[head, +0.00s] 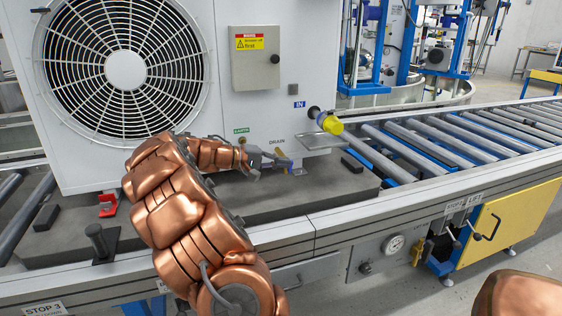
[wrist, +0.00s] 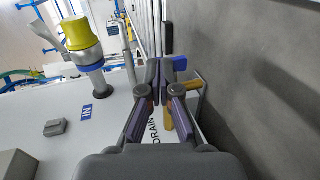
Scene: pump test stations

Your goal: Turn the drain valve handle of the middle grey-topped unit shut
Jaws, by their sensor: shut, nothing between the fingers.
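The pale grey unit (head: 225,100) fills the left of the head view; its top is out of view. The drain valve (head: 284,154) sits low on its front below the DRAIN label, with yellow and blue parts. It also shows in the wrist view as a yellow-brown part (wrist: 190,84) beside a blue part (wrist: 180,62). My gripper (wrist: 160,70) is shut and empty, its fingertips just left of these parts in the wrist view. I cannot tell whether they touch. My fingers partly hide the valve, and the handle's exact angle is unclear.
A yellow-capped IN port (head: 328,122) sticks out right of the valve. A grey control box (head: 255,58) is above. The unit stands on a dark pallet (head: 340,188) on a roller conveyor (head: 440,145). A red clamp (head: 107,205) lies by the unit's left base.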

